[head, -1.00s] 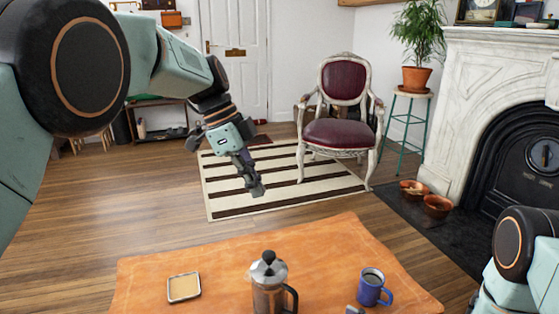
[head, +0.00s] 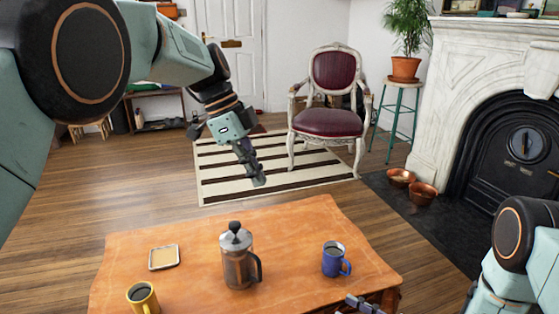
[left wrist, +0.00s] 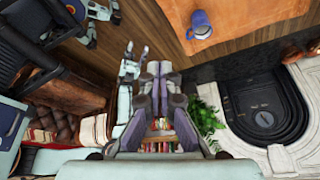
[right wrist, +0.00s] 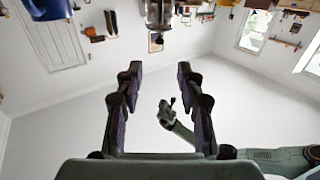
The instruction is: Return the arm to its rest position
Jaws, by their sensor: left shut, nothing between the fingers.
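My left arm reaches in from the left in the head view. Its gripper (head: 257,178) points down, shut and empty, in front of the striped rug and beyond the table. In the left wrist view its fingers (left wrist: 162,72) lie close together with nothing between them. My right gripper (right wrist: 158,72) has its fingers spread wide and holds nothing in the right wrist view. In the head view only a small dark part of it seems to show at the lower edge, by the table's right corner. My right arm stands at the lower right.
The orange-covered table (head: 200,290) bears a French press (head: 238,265), a blue mug (head: 332,260), a yellow mug (head: 143,300) and a small square dish (head: 164,257). An armchair (head: 330,122), a plant stool (head: 395,115) and the fireplace (head: 455,90) stand behind. The floor at left is clear.

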